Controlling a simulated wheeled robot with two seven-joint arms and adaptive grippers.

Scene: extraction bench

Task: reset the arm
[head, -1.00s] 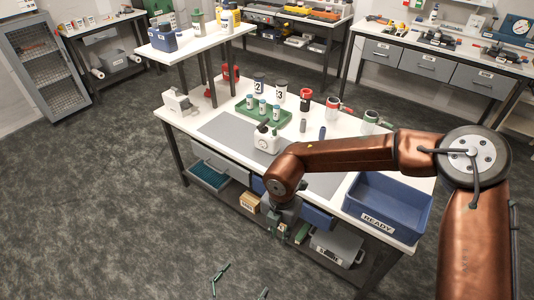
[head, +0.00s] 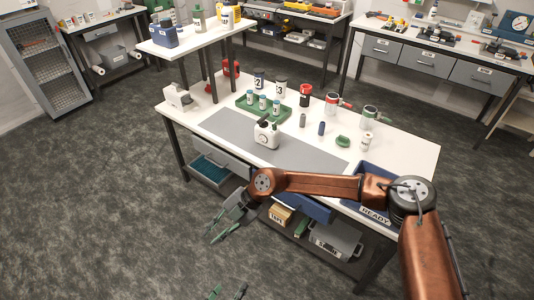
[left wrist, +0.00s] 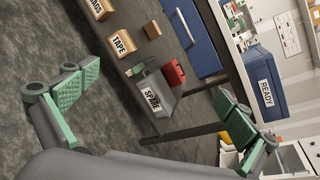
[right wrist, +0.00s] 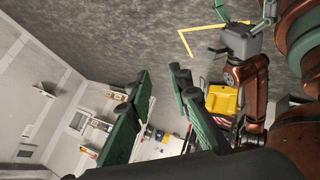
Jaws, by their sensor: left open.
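My right arm (head: 320,185) is copper coloured and reaches in from the right across the bench's front edge. Its right gripper (head: 216,229) hangs over the floor in front of the bench, clear of the drawers. Its green fingers stand apart with nothing between them, and they show in the right wrist view (right wrist: 162,72).
The white bench (head: 400,150) carries a grey mat (head: 220,124), a white device (head: 266,134), a green rack (head: 247,101) and several jars. A blue READY bin (head: 372,216) is partly behind my right arm. Labelled boxes sit on the lower shelf. The floor (head: 90,210) at left is clear.

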